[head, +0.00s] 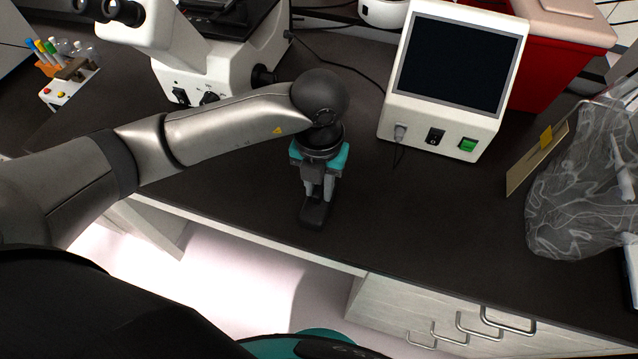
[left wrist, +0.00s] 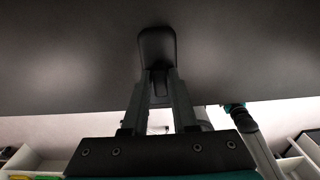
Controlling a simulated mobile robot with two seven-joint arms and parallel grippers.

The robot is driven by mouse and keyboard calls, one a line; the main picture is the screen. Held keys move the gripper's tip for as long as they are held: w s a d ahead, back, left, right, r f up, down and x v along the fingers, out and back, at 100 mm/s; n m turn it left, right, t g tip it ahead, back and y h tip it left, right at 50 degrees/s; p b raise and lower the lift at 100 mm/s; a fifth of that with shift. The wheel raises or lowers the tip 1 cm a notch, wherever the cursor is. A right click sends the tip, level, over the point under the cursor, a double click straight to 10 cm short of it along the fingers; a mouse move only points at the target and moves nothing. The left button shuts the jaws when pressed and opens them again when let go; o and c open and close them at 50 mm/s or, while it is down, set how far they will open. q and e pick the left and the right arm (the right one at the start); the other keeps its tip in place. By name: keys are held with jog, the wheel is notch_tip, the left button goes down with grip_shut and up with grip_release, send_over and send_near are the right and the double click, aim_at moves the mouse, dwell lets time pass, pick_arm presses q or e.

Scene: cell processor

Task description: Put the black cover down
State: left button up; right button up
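The black cover (head: 314,213) is a small dark piece with rounded ends, low over or on the dark bench top near its front edge. My left gripper (head: 317,192) reaches down from above, and its fingers are closed on the cover. In the left wrist view the cover (left wrist: 157,45) sits at the tips of my left gripper (left wrist: 160,80), against the dark bench surface. I cannot tell whether its underside touches the bench. My right gripper does not show clearly in either view.
A white device with a dark screen (head: 459,65) stands behind right. A white microscope (head: 190,60) stands behind left. A clear crumpled bag (head: 580,190) and a tan card (head: 536,160) are at the right. The bench (head: 420,225) is clear around the cover.

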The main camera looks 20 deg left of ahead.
aim_at(319, 188)
pick_arm(q)
jog(key=o, duration=0.3)
notch_tip(319, 188, up, 12)
jog(key=shift+r+p, duration=0.2)
jog(key=shift+p, duration=0.15)
dwell(0.4)
